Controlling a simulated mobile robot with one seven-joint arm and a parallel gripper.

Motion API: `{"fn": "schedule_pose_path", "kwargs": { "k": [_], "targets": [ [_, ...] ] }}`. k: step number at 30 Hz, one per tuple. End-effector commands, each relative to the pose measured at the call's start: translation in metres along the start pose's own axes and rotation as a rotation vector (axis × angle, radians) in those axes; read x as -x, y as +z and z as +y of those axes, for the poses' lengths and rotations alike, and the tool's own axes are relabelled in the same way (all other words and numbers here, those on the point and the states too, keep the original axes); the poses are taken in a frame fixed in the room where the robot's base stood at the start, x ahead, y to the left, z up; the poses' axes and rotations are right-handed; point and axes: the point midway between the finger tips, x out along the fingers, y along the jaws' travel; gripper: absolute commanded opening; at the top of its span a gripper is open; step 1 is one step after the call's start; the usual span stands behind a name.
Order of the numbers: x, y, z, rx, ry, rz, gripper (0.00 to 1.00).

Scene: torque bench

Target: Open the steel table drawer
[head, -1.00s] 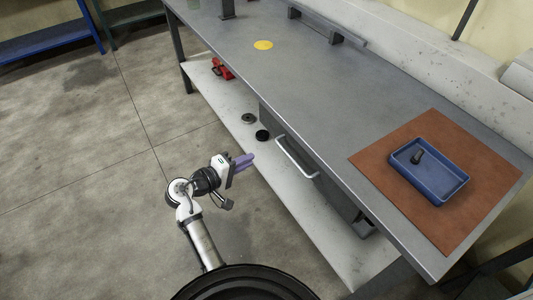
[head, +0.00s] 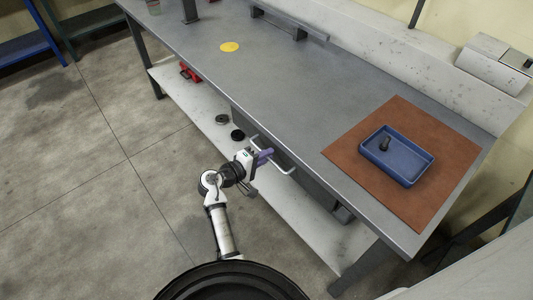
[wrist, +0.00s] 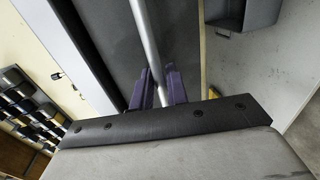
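The grey steel table (head: 270,95) runs diagonally across the head view. Its drawer (head: 312,187) hangs under the near edge and looks closed. The drawer's pale bar handle (head: 285,165) juts from its front. My gripper (head: 265,157) is at the handle's left part. In the wrist view, the handle bar (wrist: 147,45) passes between the two purple fingers of my gripper (wrist: 158,85). The fingers stand apart around the bar, with a small gap visible on the left side. Contact on the right finger is hard to tell.
A blue tray (head: 428,172) with a small dark part lies on a brown mat (head: 440,200). A yellow disc (head: 229,47) is on the tabletop. A pale lower shelf (head: 200,95) holds dark round pieces and a red item (head: 190,73). The floor left is clear.

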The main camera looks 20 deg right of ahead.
Motion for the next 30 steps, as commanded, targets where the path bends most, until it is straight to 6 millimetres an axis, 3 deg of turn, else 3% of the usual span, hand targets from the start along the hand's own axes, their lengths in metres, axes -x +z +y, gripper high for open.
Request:
{"fn": "schedule_pose_path", "kwargs": {
  "k": [10,15,30],
  "targets": [
    [-0.0054,-0.0003,-0.0002,0.000,0.000,0.001,0.16],
    [-0.0052,-0.0003,-0.0001,0.000,0.000,0.001,0.00],
    [-0.0037,-0.0004,-0.0008,0.000,-0.001,0.002,0.00]
  ]
}}
